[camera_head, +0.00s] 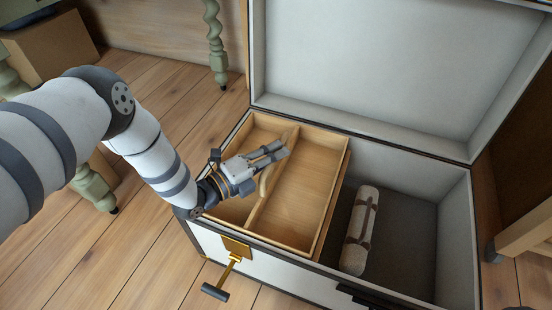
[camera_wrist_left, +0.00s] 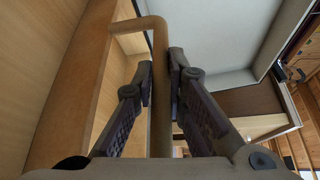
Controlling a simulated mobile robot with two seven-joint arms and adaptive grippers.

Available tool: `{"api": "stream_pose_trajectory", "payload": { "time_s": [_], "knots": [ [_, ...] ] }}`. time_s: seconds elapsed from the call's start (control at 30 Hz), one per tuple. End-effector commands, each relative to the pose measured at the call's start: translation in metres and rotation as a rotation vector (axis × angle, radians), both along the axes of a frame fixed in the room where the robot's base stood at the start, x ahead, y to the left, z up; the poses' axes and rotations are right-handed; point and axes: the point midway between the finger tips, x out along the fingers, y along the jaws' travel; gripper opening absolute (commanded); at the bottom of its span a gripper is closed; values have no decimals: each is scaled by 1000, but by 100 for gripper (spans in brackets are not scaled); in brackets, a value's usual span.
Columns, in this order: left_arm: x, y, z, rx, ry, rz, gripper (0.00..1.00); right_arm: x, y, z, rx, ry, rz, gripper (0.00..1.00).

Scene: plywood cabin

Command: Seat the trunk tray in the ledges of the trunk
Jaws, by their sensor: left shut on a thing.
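The trunk (camera_head: 290,274) is white with dark edges, and its lid (camera_head: 375,60) stands open at the back. The wooden trunk tray (camera_head: 308,185) lies across the left part of the trunk opening, near rim level. A divider with a handle (camera_head: 264,184) splits it into two empty compartments. My left gripper (camera_head: 279,150) is over the tray, shut on the handle; the handle (camera_wrist_left: 161,95) shows between its fingers in the left wrist view. The ledges are hidden, so I cannot tell whether the tray rests on them. My right gripper is not in view.
A beige roll with dark straps (camera_head: 361,230) lies on the trunk floor, right of the tray. A gold hasp with a dark handle (camera_head: 233,262) sticks out at the front. Green turned legs (camera_head: 215,45) stand behind and left. Plank floor is open at front left.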

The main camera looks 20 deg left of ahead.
Motion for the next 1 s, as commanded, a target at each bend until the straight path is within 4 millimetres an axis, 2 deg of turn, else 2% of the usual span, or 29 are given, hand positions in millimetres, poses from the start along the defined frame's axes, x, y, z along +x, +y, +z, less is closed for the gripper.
{"api": "stream_pose_trajectory", "payload": {
  "time_s": [0.23, 0.73, 0.77, 0.83, 1.0],
  "knots": [
    [2, 0, 2, -3, -10, 1, 0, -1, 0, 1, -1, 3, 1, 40],
    [2, 0, -10, -4, -9, 1, 0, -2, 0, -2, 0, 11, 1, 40],
    [1, 0, -12, -1, -4, 1, 15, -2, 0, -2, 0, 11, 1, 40],
    [1, 0, -11, -2, -5, 1, 30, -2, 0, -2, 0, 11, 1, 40],
    [2, 0, -10, -3, -7, 2, 32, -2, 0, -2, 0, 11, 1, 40]
  ]
}}
